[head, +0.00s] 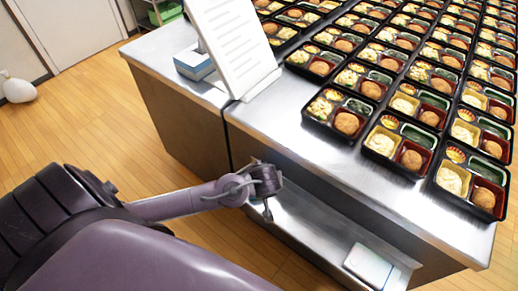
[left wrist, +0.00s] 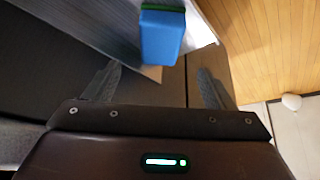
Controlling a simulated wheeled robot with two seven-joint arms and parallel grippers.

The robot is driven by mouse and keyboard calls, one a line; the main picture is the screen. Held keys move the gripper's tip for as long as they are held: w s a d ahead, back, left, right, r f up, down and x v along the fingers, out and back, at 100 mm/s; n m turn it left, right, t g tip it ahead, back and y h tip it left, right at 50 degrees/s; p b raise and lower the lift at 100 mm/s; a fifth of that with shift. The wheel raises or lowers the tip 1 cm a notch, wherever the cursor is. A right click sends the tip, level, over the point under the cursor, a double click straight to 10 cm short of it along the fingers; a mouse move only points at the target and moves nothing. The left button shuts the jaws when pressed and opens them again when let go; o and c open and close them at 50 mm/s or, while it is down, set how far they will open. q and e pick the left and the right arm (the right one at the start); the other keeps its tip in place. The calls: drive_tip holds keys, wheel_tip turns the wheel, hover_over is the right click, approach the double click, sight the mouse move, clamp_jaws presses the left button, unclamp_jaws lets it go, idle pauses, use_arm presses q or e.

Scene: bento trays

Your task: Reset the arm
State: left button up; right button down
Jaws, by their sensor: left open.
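My left arm comes in from the left in the head view and ends in the left gripper (head: 267,211), beside the front of the steel counter (head: 255,118). In the left wrist view, the left gripper (left wrist: 158,72) has its two fingers wide apart with nothing between them. A blue block with a green edge (left wrist: 162,37) shows beyond the fingertips, apart from them. My right gripper is not in view.
Many black bento trays (head: 395,146) fill the counter's right side. A white sloped board (head: 232,45) and a blue-and-white box (head: 193,63) stand at the left end. A white device (head: 369,265) lies on the lower shelf (head: 315,238). Wooden floor (head: 105,105) is open at left.

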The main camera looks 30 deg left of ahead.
use_arm(q)
drive_tip(key=shift+v, duration=1.15)
drive_tip(key=s+d+r+m+g+h, duration=0.1)
drive_tip(key=s+d+r+m+h, duration=0.35)
drive_tip(key=s+r+m, duration=0.4)
drive_tip(key=s+f+m+g, duration=0.1)
drive_tip(key=s+f, duration=0.1)
drive_tip(key=f, duration=1.3)
drive_tip(key=s+f+m, duration=0.1)
drive_tip(key=s+f, duration=0.1)
drive_tip(key=f, duration=1.4)
drive_tip(key=s+a+f+g, duration=0.1)
drive_tip(key=s+a+f, duration=0.1)
drive_tip(key=s+f, duration=1.5)
drive_tip(key=shift+s+a+f+g+y, duration=0.3)
drive_tip(key=shift+s+f+y, duration=0.05)
drive_tip(key=shift+s, duration=0.55)
